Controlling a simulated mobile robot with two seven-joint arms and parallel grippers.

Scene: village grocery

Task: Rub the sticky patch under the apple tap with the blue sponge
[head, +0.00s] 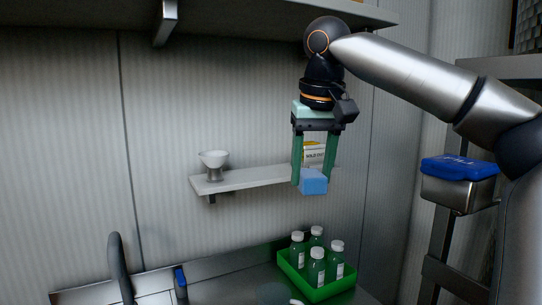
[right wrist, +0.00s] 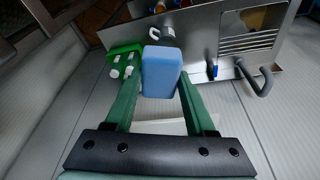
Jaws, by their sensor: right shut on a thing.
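My right gripper (head: 312,180) hangs in front of the wall shelf, its green fingers pointing down and closed on the blue sponge (head: 314,182). In the right wrist view the sponge (right wrist: 160,72) sits between the fingertips, held in the air well above the metal counter (head: 235,284). A faint dark patch (head: 272,292) shows on the counter at the bottom edge of the head view; I cannot tell whether it is the sticky one. I cannot make out which fitting is the apple tap. My left gripper is out of view.
A green crate (head: 322,294) with several white-capped bottles stands on the counter below the sponge. A black curved faucet (head: 118,265) and a blue-topped post (head: 180,282) stand left. A white bowl-topped scale (head: 214,163) sits on the shelf (head: 250,178). A blue-lidded tin (head: 458,184) is right.

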